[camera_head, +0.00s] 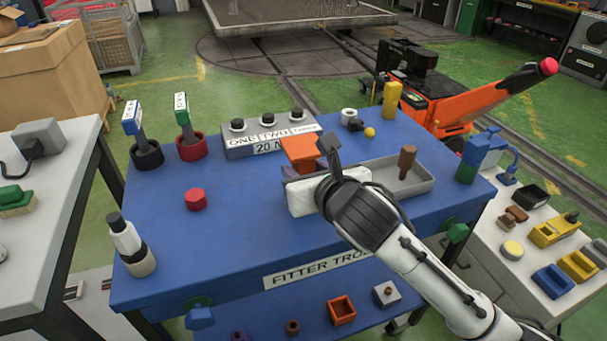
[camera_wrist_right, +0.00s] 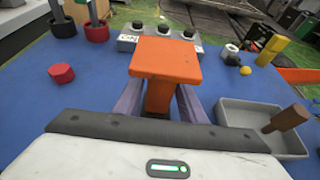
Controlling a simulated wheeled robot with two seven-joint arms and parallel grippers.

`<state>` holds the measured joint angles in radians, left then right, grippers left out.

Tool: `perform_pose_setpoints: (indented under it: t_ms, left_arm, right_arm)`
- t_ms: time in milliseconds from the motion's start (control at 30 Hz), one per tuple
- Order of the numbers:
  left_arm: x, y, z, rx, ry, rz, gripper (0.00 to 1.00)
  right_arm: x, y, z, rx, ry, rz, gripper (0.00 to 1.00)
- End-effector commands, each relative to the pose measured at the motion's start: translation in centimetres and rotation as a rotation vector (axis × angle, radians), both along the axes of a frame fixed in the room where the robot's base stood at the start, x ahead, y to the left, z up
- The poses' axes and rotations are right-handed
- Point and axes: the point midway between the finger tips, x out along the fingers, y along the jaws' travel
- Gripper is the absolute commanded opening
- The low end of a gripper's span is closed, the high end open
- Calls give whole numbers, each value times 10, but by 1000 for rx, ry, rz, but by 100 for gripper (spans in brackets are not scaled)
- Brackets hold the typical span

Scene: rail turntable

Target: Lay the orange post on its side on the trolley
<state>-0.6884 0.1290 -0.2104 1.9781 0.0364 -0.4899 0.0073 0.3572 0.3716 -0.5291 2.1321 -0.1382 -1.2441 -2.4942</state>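The orange post (camera_wrist_right: 165,60) has a flat square top plate on a narrower stem. It looks upright over the blue trolley (camera_head: 245,215), and its plate also shows in the head view (camera_head: 301,150). My right gripper (camera_wrist_right: 160,100) has its purple fingers on both sides of the stem, just under the plate. I cannot tell whether they press on it. The foot of the post is hidden by my gripper. My left gripper is not in view.
A red hexagonal piece (camera_head: 196,199) lies on the trolley left of my gripper. A grey tray (camera_head: 424,182) with a brown peg is on the right. Sockets with handles and a grey button box (camera_head: 240,148) stand behind. The trolley's front left top is mostly clear.

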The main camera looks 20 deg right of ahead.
Motion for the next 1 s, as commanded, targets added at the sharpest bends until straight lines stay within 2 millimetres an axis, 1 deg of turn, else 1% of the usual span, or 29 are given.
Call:
perform_pose_setpoints:
  t_ms: [33, 200, 467, 567, 667, 833, 1000]
  left_arm:
    - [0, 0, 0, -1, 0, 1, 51]
    - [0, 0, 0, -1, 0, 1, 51]
    - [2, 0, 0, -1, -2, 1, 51]
    - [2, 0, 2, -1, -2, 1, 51]
    - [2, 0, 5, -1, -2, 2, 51]
    - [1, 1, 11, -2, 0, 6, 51]
    - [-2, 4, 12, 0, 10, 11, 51]
  right_arm:
    - [0, 0, 0, 0, 0, 0, 28]
    - [0, 0, 0, 0, 0, 0, 0]
    - [0, 0, 3, 1, -6, 0, 0]
    - [0, 0, 7, 1, -8, 0, 0]
    - [1, -1, 20, 0, -11, -1, 0]
    - [1, 0, 54, 1, -14, 1, 0]
    - [1, 0, 84, 1, -12, 0, 0]
